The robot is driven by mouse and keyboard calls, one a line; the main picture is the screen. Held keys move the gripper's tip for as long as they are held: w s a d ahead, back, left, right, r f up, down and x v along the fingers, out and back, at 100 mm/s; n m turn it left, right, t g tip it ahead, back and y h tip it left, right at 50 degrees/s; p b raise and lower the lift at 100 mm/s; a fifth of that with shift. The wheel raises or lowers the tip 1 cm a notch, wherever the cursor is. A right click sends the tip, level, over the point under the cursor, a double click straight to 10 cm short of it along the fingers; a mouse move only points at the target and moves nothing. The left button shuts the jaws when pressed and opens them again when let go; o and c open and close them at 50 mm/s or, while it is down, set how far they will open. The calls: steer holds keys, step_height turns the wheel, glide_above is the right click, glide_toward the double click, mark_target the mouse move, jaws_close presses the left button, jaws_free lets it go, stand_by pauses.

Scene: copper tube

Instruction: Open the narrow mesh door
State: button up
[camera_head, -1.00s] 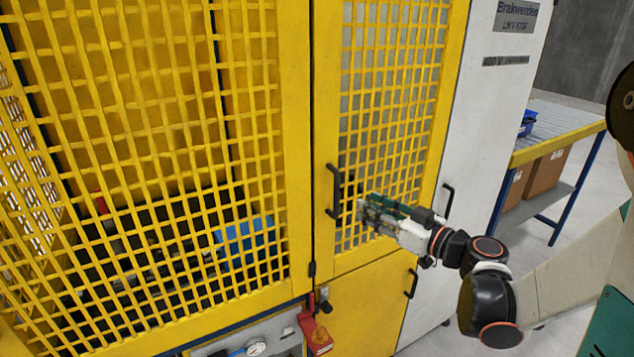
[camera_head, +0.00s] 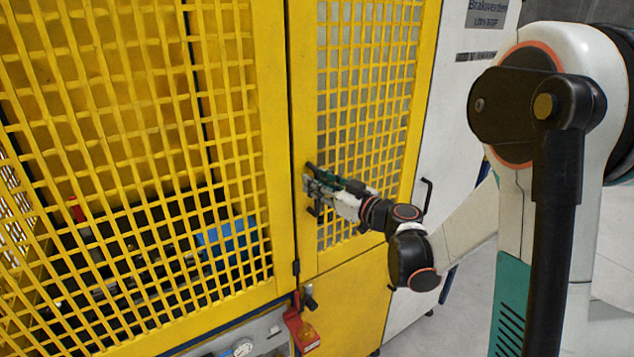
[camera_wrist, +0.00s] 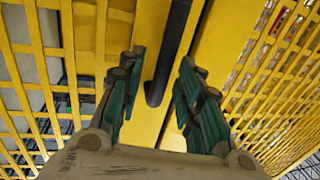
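The narrow mesh door (camera_head: 305,110) is yellow and stands shut beside the wide mesh panel. Its black vertical handle (camera_head: 317,209) is on the door's left edge, partly hidden by my gripper (camera_head: 309,184). In the wrist view, the handle (camera_wrist: 170,50) runs between the two green fingers of my gripper (camera_wrist: 161,62). The fingers are spread, with a visible gap on each side of the handle. Whether a finger touches it is not clear.
The wide yellow mesh panel (camera_head: 275,120) fills the left. A red lock-like part (camera_head: 300,328) hangs below the gap between the doors. A white cabinet (camera_head: 450,110) with a black handle (camera_head: 427,194) stands at the right. My arm covers the right side.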

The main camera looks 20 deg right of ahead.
steer(key=shift+w+a, duration=0.2)
steer(key=shift+w, duration=0.1)
steer(key=shift+c, duration=0.4)
jaws_close()
steer(key=shift+s, duration=0.1)
